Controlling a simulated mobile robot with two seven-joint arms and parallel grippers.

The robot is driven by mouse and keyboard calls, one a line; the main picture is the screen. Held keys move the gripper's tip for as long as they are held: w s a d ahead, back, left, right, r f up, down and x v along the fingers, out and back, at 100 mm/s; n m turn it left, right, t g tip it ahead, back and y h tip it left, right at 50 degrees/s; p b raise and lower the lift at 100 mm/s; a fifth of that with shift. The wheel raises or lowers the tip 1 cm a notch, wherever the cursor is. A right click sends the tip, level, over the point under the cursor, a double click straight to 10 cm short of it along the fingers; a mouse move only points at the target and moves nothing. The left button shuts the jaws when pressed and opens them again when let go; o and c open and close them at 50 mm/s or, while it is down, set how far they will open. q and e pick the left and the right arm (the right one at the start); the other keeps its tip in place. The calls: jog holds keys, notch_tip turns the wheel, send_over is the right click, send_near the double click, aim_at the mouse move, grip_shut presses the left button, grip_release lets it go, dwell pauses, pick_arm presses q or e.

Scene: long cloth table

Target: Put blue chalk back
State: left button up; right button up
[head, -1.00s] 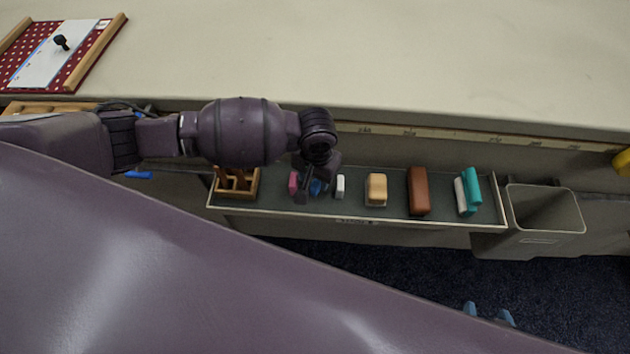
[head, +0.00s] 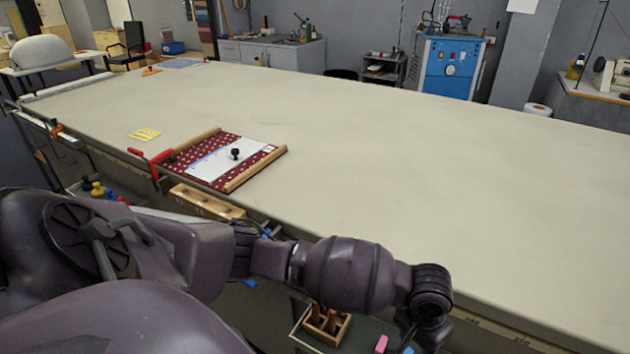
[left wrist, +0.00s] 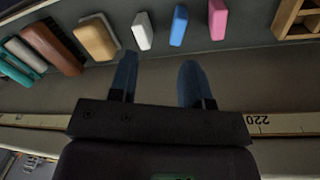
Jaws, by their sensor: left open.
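The blue chalk (left wrist: 179,25) stands in the tray in the left wrist view, between a white piece (left wrist: 142,31) and a pink piece (left wrist: 218,19). My left gripper (left wrist: 157,68) is open and empty, its fingertips apart from the blue chalk and just short of it. In the head view only a bit of blue (head: 408,350) shows at the bottom edge, beside the pink piece (head: 381,344); my wrist hides much there. My right gripper is not in view.
The tray also holds a tan block (left wrist: 95,38), a brown block (left wrist: 52,48) and a wooden rack (head: 325,326). A ruler strip (left wrist: 280,124) runs along the table edge. The long cloth table (head: 400,170) is mostly clear, with a red dotted board (head: 205,150) on it.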

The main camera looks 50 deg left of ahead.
pick_arm(q)
jog(key=s+d+f+t+h, duration=0.1)
jog(key=s+f+t+h, duration=0.2)
jog(key=s+d+f+t+h, duration=0.1)
jog(key=s, duration=0.1)
jog(key=shift+d+f+t, duration=0.3)
jog(key=shift+f+t, duration=0.1)
jog(key=s+a+f+t+y, duration=0.1)
jog(key=s+a+t+y, duration=0.1)
jog(key=s+a, duration=0.4)
jog(key=s+a+f+t+y, duration=0.1)
jog(key=s+a+t+y, duration=0.2)
jog(key=s+a, duration=0.3)
jog(key=a+t, duration=0.1)
jog(key=a, duration=0.4)
jog(key=shift+s+f+n, duration=0.2)
jog(key=shift+n, duration=0.1)
